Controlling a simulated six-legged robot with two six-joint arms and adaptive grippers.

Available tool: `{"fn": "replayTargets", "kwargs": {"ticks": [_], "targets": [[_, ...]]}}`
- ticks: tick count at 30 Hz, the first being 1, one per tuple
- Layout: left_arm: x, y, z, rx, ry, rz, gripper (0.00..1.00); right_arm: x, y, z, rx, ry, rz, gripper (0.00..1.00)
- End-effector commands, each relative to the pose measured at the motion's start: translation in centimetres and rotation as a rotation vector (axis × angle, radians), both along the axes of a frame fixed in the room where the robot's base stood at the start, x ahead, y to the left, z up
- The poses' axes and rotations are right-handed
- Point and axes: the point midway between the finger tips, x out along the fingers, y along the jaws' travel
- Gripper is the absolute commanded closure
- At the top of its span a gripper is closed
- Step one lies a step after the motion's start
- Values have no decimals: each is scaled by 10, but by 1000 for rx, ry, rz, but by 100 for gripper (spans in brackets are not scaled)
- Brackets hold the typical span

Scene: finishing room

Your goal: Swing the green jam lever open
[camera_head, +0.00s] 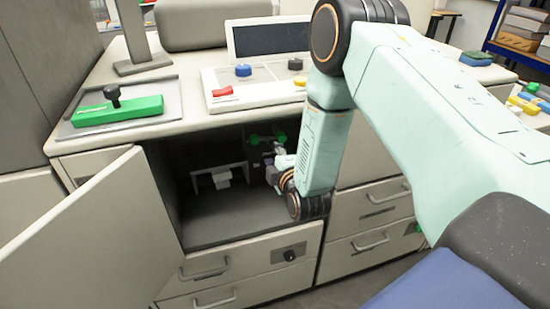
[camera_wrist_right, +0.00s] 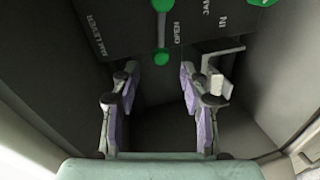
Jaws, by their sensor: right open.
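The green jam lever shows in the right wrist view as a grey rod with a green pivot at the top and a green knob (camera_wrist_right: 161,58) at its lower end. It sits on a dark panel (camera_wrist_right: 120,35) lettered "JAM LEVER", "OPEN" and "IN". My right gripper (camera_wrist_right: 158,78) is open, with a finger on each side below the knob; the knob appears between or just beyond the fingertips, and contact cannot be told. In the head view my right gripper (camera_head: 280,165) reaches into the open cabinet, near green parts (camera_head: 254,140). My left gripper is not in view.
The cabinet door (camera_head: 90,240) stands open at the left. Cabinet walls lie close around my right gripper. A white bracket (camera_wrist_right: 218,84) is right of the fingers. Above are the countertop, a control panel (camera_head: 225,104) with buttons, and a green block (camera_head: 118,110). Drawers lie below.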

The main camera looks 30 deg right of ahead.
Motion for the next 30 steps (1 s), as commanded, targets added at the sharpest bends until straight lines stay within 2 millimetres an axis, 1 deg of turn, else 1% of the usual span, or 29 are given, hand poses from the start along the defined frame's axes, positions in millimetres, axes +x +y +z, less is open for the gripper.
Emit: {"fn": "replayTargets", "kwargs": {"ticks": [1, 3, 7, 24, 26, 28, 30], "targets": [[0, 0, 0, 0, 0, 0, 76, -7, 1, 1, 0, 2, 0, 55], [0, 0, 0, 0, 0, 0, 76, -13, 3, 3, 0, 0, 1, 55], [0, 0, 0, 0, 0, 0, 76, -20, 5, 5, -1, -1, 2, 55], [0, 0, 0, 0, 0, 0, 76, -22, 5, 5, 1, -1, 1, 55], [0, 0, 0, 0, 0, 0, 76, -22, 5, 5, 19, -5, -3, 55], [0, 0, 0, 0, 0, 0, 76, -23, 5, 2, 78, -3, -13, 55], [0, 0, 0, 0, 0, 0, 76, -25, 7, -7, 186, 19, -34, 55]]}}
